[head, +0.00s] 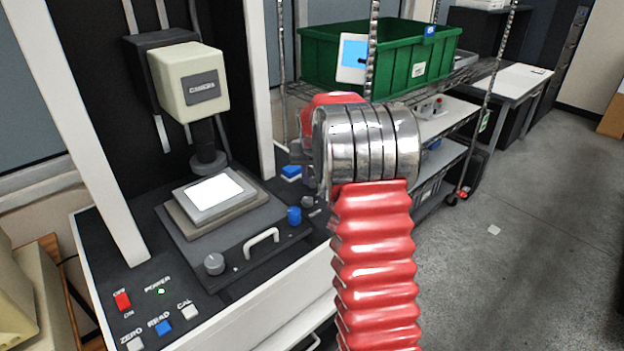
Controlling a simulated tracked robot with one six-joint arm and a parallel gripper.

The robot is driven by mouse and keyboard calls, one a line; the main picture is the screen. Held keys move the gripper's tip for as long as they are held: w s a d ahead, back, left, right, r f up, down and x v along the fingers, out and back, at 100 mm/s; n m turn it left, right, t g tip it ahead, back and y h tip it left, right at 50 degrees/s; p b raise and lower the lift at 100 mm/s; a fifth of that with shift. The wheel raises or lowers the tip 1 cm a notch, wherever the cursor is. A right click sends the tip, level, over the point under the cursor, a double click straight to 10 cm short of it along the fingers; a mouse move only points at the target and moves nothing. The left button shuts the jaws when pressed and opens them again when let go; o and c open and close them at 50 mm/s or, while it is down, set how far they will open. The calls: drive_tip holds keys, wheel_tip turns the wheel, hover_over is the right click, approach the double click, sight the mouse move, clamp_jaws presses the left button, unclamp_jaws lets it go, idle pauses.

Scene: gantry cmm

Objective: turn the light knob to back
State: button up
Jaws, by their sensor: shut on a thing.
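My red ribbed arm with its bright metal joint fills the middle right of the head view, and my gripper is hidden behind it. No label reading light shows, so I cannot tell which knob is the light knob; it may be hidden behind my arm. A grey round knob (214,264) stands on the front left of the stage. A blue knob (293,216) stands on the right of the machine, left of my arm. What my gripper touches is not visible.
The camera head (189,82) hangs above the stage plate (216,191). A white handle (261,241) sits at the stage front. A red switch (122,301) and several buttons are at the front left. A green crate (375,58) is on a wire shelf behind. Open floor lies right.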

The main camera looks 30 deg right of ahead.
drive_tip(key=shift+m+g+h, duration=0.3)
drive_tip(key=shift+m+g, duration=0.1)
drive_tip(key=shift+m, duration=0.8)
drive_tip(key=o, duration=1)
drive_tip(key=shift+o, duration=0.2)
drive_tip(key=v, duration=1.3)
drive_tip(key=shift+a+r, duration=0.25)
drive_tip(key=shift+a, duration=0.05)
